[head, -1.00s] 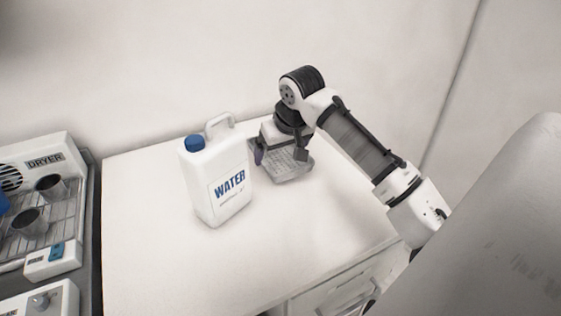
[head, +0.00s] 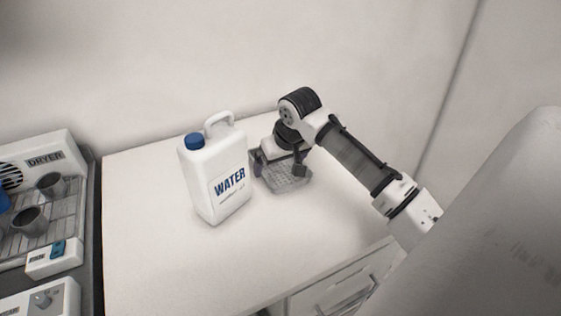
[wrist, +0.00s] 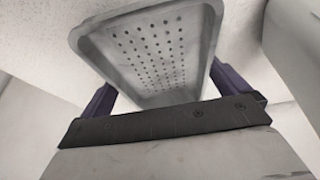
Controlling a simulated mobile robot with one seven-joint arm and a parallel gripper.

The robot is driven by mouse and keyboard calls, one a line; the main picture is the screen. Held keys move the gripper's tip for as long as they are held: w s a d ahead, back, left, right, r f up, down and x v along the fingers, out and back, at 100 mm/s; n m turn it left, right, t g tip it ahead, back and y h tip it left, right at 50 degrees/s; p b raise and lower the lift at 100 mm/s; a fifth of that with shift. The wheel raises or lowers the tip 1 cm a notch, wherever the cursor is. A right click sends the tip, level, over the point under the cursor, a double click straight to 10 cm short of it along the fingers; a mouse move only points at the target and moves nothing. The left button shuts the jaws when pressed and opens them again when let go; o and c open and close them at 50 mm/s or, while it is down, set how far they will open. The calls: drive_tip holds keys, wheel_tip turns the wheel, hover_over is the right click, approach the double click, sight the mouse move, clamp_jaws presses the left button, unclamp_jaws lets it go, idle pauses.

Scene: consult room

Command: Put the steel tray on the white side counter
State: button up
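The steel tray (head: 287,180) is a grey, shallow tray with a perforated floor. In the head view it is low over the white side counter (head: 150,255), right of the water jug; I cannot tell whether it touches the top. My gripper (head: 279,166) points down at the tray, with one finger on each side of it. In the wrist view the tray (wrist: 155,50) lies between the purple fingers of my gripper (wrist: 165,85), which look shut on its sides. Part of the tray is hidden behind the gripper.
A white water jug (head: 212,170) with a blue cap stands on the counter close to the left of the tray and gripper. A dryer (head: 45,160) with grey cups stands past the counter's left edge. The counter's front and left parts are clear. A wall is behind.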

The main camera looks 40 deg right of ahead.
drive_tip(key=b+v, duration=0.2)
drive_tip(key=v, duration=1)
drive_tip(key=shift+s+r, duration=0.1)
